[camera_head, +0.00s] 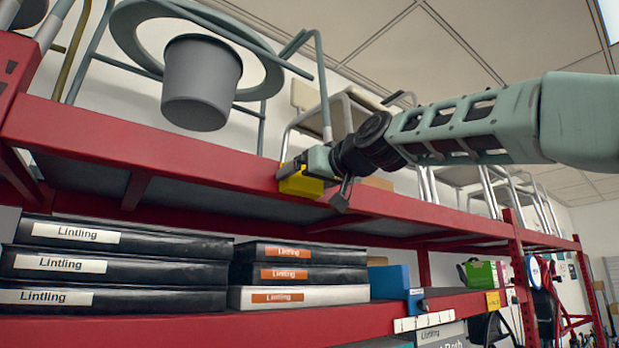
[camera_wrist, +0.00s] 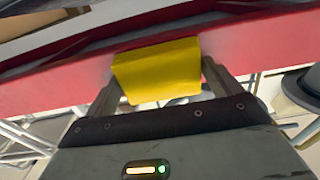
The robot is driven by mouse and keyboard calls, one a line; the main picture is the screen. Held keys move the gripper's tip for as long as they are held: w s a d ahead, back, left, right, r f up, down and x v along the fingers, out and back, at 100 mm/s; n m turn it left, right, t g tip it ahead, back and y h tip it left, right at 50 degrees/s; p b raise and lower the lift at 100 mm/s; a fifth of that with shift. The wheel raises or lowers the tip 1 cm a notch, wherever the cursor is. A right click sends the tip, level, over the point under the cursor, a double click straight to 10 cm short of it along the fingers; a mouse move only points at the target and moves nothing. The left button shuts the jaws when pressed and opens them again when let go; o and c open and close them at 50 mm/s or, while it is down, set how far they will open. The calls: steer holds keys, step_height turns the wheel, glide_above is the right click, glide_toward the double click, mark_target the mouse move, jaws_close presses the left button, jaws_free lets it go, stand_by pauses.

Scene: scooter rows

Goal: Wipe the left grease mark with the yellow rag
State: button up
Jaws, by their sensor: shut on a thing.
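My gripper (camera_head: 301,182) is shut on the yellow rag (camera_head: 300,183) at the front of the red upper shelf beam (camera_head: 150,150). In the wrist view the rag (camera_wrist: 157,70) is a folded yellow block between the two fingers, and its far edge lies against the red beam (camera_wrist: 230,50). I cannot tell whether it presses on the beam or is just in front of it. No grease mark shows in either view; it may be hidden behind the rag or gripper.
A grey bucket (camera_head: 201,85) and metal-framed stools stand above the beam. Black binders (camera_head: 120,268) fill the lower shelf at left, with a blue box (camera_head: 393,285) to their right. Open space lies in front of the beam.

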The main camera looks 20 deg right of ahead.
mark_target(321, 182)
steer(key=shift+w, duration=0.1)
steer(key=shift+w+d+f+b, duration=0.15)
steer(key=shift+w+d+b, duration=0.1)
steer(key=shift+d+b, duration=0.55)
steer(key=shift+w+d+b, duration=0.3)
steer(key=shift+d+b, duration=0.25)
steer(key=shift+d, duration=0.4)
steer(key=w+d+b, duration=0.2)
steer(key=d, duration=0.4)
steer(key=shift+d+b, duration=0.35)
steer(key=shift+a, duration=0.1)
steer(key=shift+s+a+p, duration=0.4)
steer(key=shift+s+a, duration=0.1)
steer(key=shift+a, duration=1.2)
steer(key=shift+s+a+p, duration=0.35)
steer(key=shift+s+a, duration=0.15)
steer(key=shift+a, duration=1.15)
steer(key=shift+s+a+p, duration=0.4)
steer(key=shift+s+a, duration=0.1)
steer(key=shift+a, duration=1.2)
